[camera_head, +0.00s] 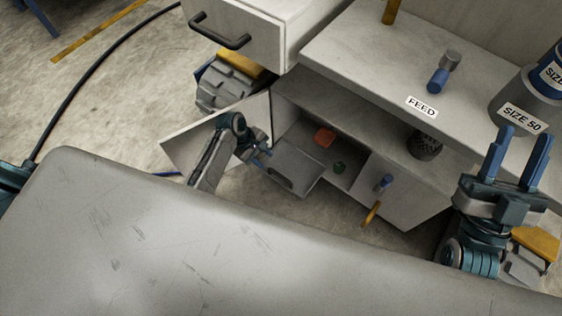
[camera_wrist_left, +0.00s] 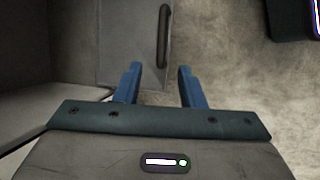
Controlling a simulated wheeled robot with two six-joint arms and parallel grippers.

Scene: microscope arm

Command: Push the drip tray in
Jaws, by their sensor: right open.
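The drip tray (camera_head: 293,173) is a flat grey piece that sticks out of the low cabinet opening under the bench. Its dark bar handle (camera_wrist_left: 163,38) shows in the left wrist view, on the tray's front (camera_wrist_left: 128,45). My left gripper (camera_head: 264,156) is low by the open cabinet, close to the tray's left side in the head view. In the left wrist view its blue fingers (camera_wrist_left: 160,70) are apart with nothing between them, and the handle lies beyond the tips. Contact cannot be told. My right gripper (camera_head: 524,140) is open and empty at the right.
A cabinet door (camera_head: 215,135) stands open left of the tray. Red (camera_head: 324,136) and green (camera_head: 339,167) items sit inside the cabinet. A drawer (camera_head: 245,35) hangs out above. Floor in front is partly clear.

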